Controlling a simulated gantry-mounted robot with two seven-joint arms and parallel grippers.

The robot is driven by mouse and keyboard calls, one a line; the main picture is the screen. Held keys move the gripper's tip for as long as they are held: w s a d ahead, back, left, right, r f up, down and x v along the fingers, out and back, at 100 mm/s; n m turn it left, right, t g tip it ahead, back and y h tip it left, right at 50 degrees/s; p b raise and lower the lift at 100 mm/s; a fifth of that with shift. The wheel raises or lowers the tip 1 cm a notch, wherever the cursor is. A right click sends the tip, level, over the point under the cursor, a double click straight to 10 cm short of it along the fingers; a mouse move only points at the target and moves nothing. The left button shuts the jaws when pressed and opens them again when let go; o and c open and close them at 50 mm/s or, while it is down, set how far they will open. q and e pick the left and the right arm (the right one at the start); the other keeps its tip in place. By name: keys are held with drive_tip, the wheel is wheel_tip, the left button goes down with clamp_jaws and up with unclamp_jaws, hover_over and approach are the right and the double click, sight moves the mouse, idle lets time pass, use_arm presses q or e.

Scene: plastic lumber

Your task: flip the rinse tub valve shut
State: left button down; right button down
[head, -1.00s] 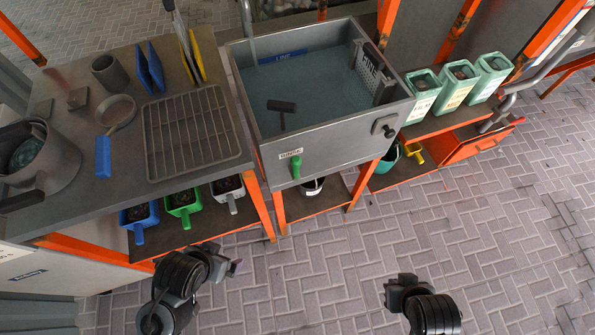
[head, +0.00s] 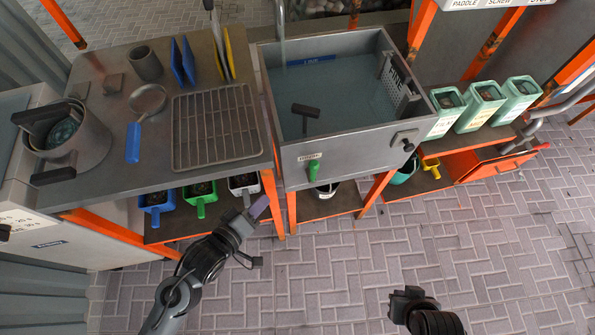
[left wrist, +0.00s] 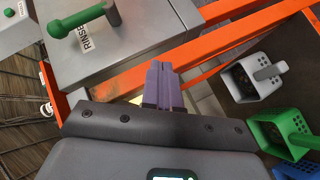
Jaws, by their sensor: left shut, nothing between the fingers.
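The rinse tub (head: 350,148) is a grey metal basin full of water. Its green valve handle (head: 313,170) hangs on the front face, below a small label. In the left wrist view the green handle (left wrist: 84,20) is at the upper left, beside the RINSE label. My left gripper (head: 260,206) is shut and empty, left of and below the handle, apart from it. Its purple fingers (left wrist: 160,85) show pressed together in the left wrist view. My right gripper (head: 405,293) is low over the floor, far from the tub; its jaws are unclear.
Orange frame legs (head: 291,212) stand close to my left gripper. Blue, green and white scoops (head: 243,183) sit on the shelf under the bench. The brick floor in front is open.

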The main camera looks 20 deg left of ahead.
sight(312, 169)
use_arm(q)
drive_tip(key=s+r+n+t+h+p, duration=0.2)
drive_tip(key=s+r+n+h+p, duration=0.1)
drive_tip(key=r+p, duration=0.4)
drive_tip(key=h+p, duration=0.1)
drive_tip(key=p, duration=0.2)
drive_tip(key=shift+a+n+t+p, duration=0.2)
drive_tip(key=shift+n+t+p, duration=0.1)
drive_tip(key=shift+n, duration=0.1)
drive_tip(key=s+d+b+x, duration=0.1)
drive_tip(key=d+b+x, duration=0.1)
drive_tip(key=x, duration=1)
drive_tip(key=shift+d+b, duration=0.5)
drive_tip(key=shift+b, duration=0.15)
drive_tip(key=shift+w, duration=0.1)
